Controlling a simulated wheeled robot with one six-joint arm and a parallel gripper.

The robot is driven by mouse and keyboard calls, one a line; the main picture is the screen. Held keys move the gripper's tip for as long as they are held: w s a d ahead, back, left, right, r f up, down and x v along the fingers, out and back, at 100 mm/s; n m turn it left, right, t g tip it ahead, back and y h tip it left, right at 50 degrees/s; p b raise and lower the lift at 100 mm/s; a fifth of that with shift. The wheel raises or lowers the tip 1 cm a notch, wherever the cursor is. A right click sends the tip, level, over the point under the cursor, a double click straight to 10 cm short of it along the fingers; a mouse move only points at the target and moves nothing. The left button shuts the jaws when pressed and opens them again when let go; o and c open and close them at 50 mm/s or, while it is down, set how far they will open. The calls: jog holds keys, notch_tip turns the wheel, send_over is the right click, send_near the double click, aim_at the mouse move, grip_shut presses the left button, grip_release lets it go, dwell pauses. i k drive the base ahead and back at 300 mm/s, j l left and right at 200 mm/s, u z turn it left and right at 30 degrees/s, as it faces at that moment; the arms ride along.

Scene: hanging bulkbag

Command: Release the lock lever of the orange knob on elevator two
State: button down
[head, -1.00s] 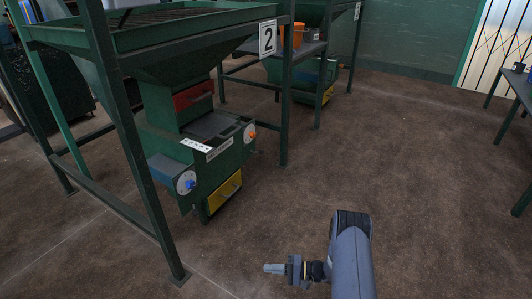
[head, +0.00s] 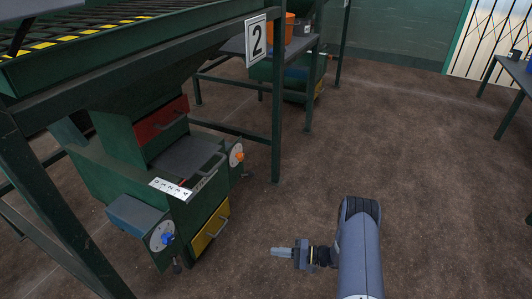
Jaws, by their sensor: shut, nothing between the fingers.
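Elevator two is the green machine under the frame with the number 2 sign (head: 256,40). Its orange knob (head: 236,154) sits on a pale round plate on the machine's right side. A small dark part shows just below the knob, but I cannot tell whether it is the lock lever or how it is set. My gripper (head: 276,251) is at the lower middle, shut and empty, pointing left. It is over the floor, well apart from the knob, to its right and nearer to me.
A blue knob (head: 167,239) sits on a round plate at the machine's near side. Brown floor (head: 420,170) is clear on the right.

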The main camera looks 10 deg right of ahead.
aim_at(251, 174)
jog(key=i+j+z, duration=0.15)
jog(key=i, duration=0.35)
jog(key=i+j+z, duration=0.1)
jog(key=i, duration=0.35)
jog(key=i+j+z, duration=0.15)
jog(key=i+j, duration=0.2)
jog(key=i, duration=0.1)
